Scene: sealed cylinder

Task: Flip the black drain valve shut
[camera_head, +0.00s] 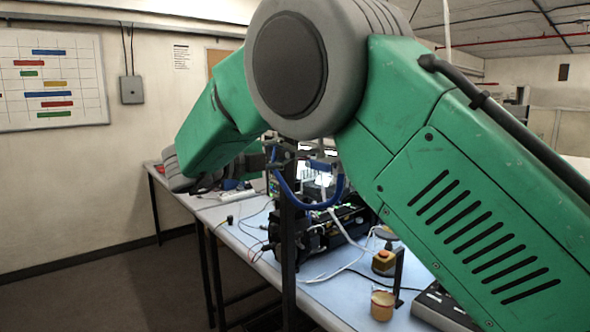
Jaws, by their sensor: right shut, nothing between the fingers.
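My right arm, green with a large grey joint, fills the upper middle and right of the head view. It bends down to a grey wrist at the left. My right gripper (270,159) shows small and dark beyond the wrist, shut and empty, close to a dark upright post (288,240). A blue hose (304,203) loops down from fittings beside the post. I cannot pick out the black drain valve among the dark parts there, and whether the gripper touches anything is unclear. My arm hides much of this area. My left gripper is not in view.
Open floor (110,290) lies at the left.

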